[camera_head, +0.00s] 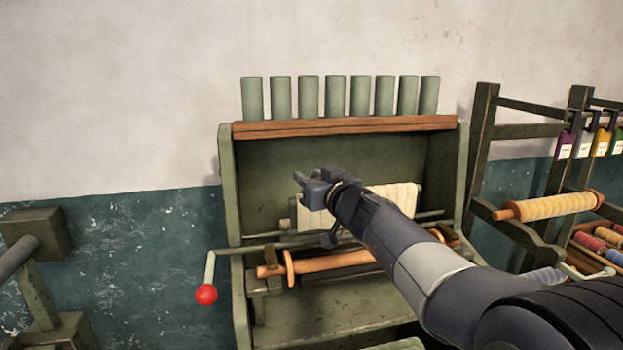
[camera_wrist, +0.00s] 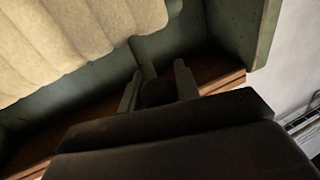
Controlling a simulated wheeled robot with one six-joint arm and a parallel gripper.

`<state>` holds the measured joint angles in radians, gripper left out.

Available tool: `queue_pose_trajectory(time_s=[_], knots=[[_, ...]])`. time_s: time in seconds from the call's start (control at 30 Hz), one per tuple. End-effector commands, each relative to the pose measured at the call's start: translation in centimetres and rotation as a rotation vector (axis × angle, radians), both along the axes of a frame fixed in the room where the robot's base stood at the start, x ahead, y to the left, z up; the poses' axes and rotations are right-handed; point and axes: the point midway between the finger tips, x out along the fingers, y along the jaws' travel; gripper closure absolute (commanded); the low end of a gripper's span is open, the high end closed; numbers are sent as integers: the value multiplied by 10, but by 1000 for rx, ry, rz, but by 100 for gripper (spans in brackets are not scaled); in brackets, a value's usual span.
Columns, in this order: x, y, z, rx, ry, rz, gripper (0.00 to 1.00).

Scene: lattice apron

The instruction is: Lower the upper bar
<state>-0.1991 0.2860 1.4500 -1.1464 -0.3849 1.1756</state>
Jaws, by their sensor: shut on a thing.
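The cream ribbed lattice apron (camera_head: 398,195) hangs in the front of a green wooden machine, its middle hidden behind my arm. My gripper (camera_head: 312,182) is at the apron's upper left part. In the wrist view my gripper (camera_wrist: 157,88) has its two fingers closed around a dark round piece, which looks like the end of the upper bar (camera_wrist: 146,58). The cream slats (camera_wrist: 75,40) are close by on the left. In the head view the held part is hidden by my gripper and wrist.
A crank with a red knob (camera_head: 206,294) sticks out at the machine's lower left. An orange wooden roller (camera_head: 325,263) lies below the apron. Several green cylinders (camera_head: 307,97) stand on the top shelf. A rack with a yellow roller (camera_head: 555,206) is on the right.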

Motion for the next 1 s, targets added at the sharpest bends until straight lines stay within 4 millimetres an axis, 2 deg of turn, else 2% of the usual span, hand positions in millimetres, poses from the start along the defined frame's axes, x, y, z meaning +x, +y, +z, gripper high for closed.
queue_pose_trajectory(time_s=[0.03,0.2,0.67,1.0], knots=[[0,0,0,0,0,0,87],[0,0,0,0,0,0,100],[-4,-1,-5,6,-25,0,100],[-20,-6,-18,37,-128,0,100]])
